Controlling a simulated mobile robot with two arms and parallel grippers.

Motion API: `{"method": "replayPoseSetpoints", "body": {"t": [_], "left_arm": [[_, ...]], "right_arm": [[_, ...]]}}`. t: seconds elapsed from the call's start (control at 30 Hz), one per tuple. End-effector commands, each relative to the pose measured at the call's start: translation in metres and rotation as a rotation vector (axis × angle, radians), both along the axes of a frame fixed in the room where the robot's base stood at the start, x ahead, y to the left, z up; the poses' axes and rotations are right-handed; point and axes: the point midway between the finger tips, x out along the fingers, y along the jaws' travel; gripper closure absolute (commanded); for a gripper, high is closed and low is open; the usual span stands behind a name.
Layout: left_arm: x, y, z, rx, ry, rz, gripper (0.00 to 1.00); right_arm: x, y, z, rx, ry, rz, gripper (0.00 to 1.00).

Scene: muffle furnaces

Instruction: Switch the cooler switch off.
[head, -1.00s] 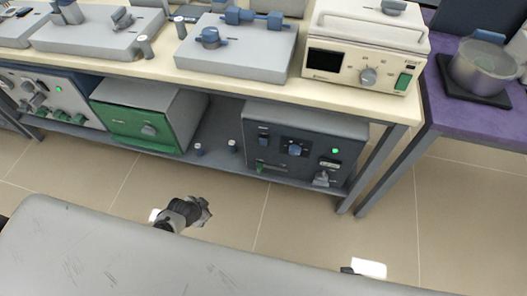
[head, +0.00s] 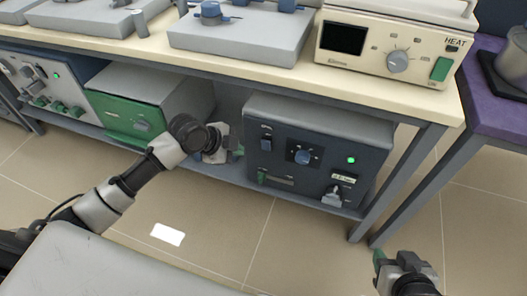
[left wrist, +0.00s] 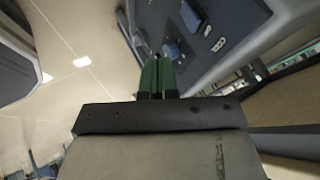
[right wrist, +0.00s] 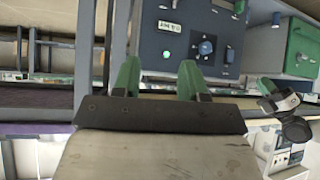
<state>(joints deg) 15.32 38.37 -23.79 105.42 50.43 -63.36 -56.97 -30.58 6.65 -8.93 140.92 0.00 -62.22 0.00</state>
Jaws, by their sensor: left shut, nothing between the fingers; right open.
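A dark blue-grey box (head: 320,125) stands on the lower shelf. Its front has a rocker-like switch (head: 266,138), a blue knob (head: 303,157), a lit green lamp (head: 351,160), a small label and a light-coloured lever (head: 332,196). I cannot read which control is the cooler switch. My left gripper (head: 239,152) is shut and empty, just left of the box front; its green fingertips show together in the left wrist view (left wrist: 157,72). My right gripper (head: 379,260) is open and empty, low and right of the box; its parted fingers show in the right wrist view (right wrist: 160,78).
A green-fronted box (head: 135,115) stands left of the dark box. A cream bench top (head: 240,58) overhangs the shelf and carries a cream heater (head: 390,45). A table leg (head: 400,185) stands right of the box. The floor in front is clear.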

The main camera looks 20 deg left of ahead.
Motion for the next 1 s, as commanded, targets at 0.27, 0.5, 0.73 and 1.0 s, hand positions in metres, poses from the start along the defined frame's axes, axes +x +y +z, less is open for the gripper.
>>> {"method": "replayPoseSetpoints", "body": {"t": [0.27,0.5,0.73,1.0], "left_arm": [[0.0,-0.001,0.001,0.001,-0.002,-0.006,1.0],[0.003,-0.003,-0.006,0.0,-0.001,-0.004,1.0],[0.015,-0.014,-0.026,-0.002,-0.001,-0.003,1.0],[0.031,-0.028,-0.051,-0.003,-0.002,-0.003,1.0]], "right_arm": [[0.0,0.0,0.002,0.001,-0.003,0.0,0.57],[0.006,0.003,0.005,0.012,-0.055,0.004,0.57],[0.028,0.012,0.023,0.059,-0.256,0.019,0.57],[0.047,0.023,0.056,0.126,-0.535,0.036,0.57]]}}
